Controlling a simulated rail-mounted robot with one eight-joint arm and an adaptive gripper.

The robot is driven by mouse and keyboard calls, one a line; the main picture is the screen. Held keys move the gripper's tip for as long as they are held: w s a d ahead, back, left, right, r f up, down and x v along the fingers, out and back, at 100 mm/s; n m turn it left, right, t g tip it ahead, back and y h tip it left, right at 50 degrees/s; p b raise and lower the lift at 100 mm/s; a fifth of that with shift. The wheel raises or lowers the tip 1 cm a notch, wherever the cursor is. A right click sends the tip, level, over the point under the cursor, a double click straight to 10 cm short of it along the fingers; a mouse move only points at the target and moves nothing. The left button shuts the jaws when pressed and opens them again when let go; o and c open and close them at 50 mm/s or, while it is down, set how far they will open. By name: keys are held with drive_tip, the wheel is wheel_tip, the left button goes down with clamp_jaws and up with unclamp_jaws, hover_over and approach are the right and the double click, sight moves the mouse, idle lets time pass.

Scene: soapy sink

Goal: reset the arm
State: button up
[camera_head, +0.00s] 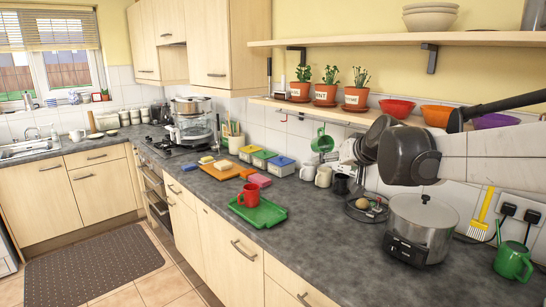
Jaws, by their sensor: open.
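My arm (480,155) reaches in from the right edge above the counter, with large black joints in front of the tiled wall. My gripper (357,188) is at the far end of the arm, small and partly hidden behind the black joints. It is open, and I see nothing held in it. It hangs near the wall, behind a round dark stand with a brown egg-like item (362,204) and close to the dark mug (341,184).
A steel cooker (422,220) stands below my arm, with a green watering can (513,260) at its right. Potted herbs (326,92) and bowls (397,108) line the shelf close to the arm. A red mug (249,194) stands on a green tray (268,215). Front-centre counter is clear.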

drive_tip(key=s+f+g+h+b, duration=0.1)
drive_tip(key=s+f, duration=0.5)
drive_tip(key=s, duration=0.6)
drive_tip(key=s+d+f+g+h+b, duration=0.1)
drive_tip(key=s+f, duration=0.5)
drive_tip(key=s, duration=0.6)
drive_tip(key=s+d+f+g+h+b, duration=0.1)
drive_tip(key=s+f, duration=0.5)
drive_tip(key=s, duration=0.6)
drive_tip(key=shift+s+d+f+m+g+b, duration=0.25)
drive_tip(key=shift+m+g+b, duration=0.15)
drive_tip(key=shift+g+b, duration=0.1)
